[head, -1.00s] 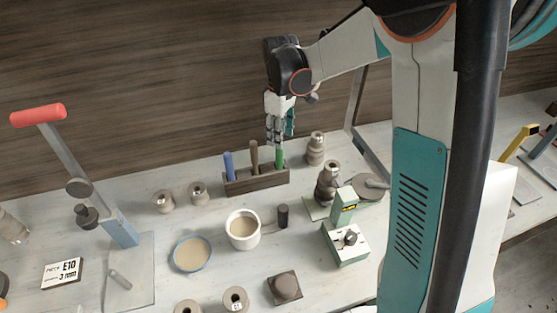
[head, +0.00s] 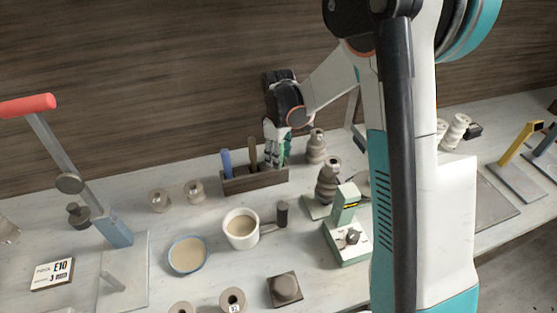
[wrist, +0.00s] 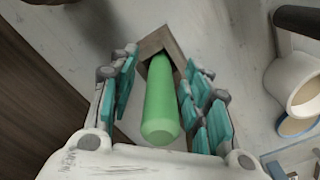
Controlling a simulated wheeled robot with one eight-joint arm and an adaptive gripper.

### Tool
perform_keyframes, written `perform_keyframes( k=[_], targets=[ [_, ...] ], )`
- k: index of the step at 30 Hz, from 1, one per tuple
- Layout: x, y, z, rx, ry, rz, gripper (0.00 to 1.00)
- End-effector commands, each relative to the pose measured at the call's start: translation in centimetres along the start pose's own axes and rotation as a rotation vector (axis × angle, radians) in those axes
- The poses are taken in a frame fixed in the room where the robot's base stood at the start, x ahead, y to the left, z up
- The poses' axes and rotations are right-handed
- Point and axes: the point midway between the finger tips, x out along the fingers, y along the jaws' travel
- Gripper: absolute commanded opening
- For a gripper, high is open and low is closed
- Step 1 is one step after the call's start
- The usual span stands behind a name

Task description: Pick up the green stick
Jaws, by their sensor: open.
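The green stick (wrist: 161,105) stands upright in a slot of the dark wooden holder (head: 256,184). In the wrist view it lies between the teal pads of my gripper (wrist: 163,95), with a gap on each side. My gripper is open around the stick and does not visibly hold it. In the head view my gripper (head: 275,155) is over the right end of the holder and hides most of the stick; a green sliver (head: 283,152) shows beside the fingers.
A blue stick (head: 227,163) and a brown stick (head: 253,155) stand in the same holder, left of my gripper. Stacked grey insulator-like pieces (head: 316,148) stand close to the right. A white mug (head: 241,230) and a blue-rimmed bowl (head: 188,256) are in front.

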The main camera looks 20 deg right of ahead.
Motion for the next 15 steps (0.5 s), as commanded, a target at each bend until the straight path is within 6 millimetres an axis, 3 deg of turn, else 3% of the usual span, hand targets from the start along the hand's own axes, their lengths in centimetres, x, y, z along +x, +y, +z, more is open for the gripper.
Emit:
perform_keyframes(
  k=[3, 9, 15],
  targets=[
    [-0.10, 0.00, 0.00, 0.000, 0.000, 0.000, 0.44],
    [-0.12, 0.01, 0.01, 0.000, 0.000, 0.000, 0.00],
    [-0.12, 0.00, 0.01, 0.000, 0.000, 0.000, 0.00]
  ],
)
